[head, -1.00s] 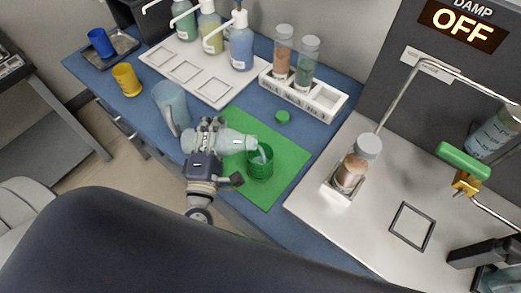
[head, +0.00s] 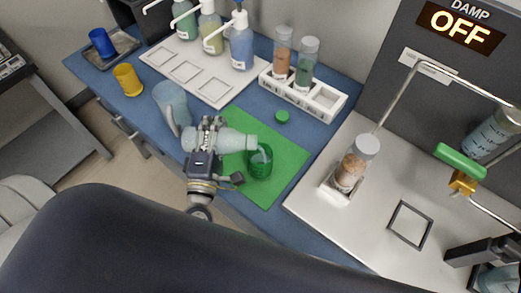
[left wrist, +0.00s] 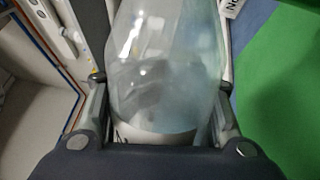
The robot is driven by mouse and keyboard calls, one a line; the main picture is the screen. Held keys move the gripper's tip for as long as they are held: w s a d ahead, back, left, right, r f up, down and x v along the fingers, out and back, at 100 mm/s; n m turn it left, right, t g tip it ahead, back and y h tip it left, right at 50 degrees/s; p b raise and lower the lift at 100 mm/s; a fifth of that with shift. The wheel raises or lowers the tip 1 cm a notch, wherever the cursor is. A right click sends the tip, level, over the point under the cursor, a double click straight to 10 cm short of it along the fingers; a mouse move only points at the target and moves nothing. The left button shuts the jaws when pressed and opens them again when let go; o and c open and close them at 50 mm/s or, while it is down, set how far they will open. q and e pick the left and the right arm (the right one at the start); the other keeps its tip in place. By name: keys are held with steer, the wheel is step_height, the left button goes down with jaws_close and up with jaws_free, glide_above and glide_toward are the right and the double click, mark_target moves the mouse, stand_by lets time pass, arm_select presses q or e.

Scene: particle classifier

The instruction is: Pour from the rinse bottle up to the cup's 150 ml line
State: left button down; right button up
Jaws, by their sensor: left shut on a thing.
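The rinse bottle (head: 232,142), pale and translucent, lies nearly level in my left gripper (head: 212,140). Its neck points right, at the rim of the cup. The left wrist view shows the clear bottle body (left wrist: 165,70) between the fingers, with bluish liquid inside and a white band low down. The green see-through cup (head: 261,168) stands upright on the green mat (head: 272,192). Something pale shows at its mouth, but I cannot read the liquid level or the 150 ml line. A green cap (head: 282,117) lies behind the cup.
A pale blue jug (head: 171,103) stands left of the bottle, close to my gripper. A white rack (head: 290,95) with capped jars is behind. Pump bottles stand on a white board (head: 188,75). Right is a metal plate (head: 350,230) with a capped jar (head: 355,165).

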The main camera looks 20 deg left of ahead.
steer(key=shift+r+p, duration=0.35)
steer(key=shift+r, duration=0.05)
stand_by(0.5)
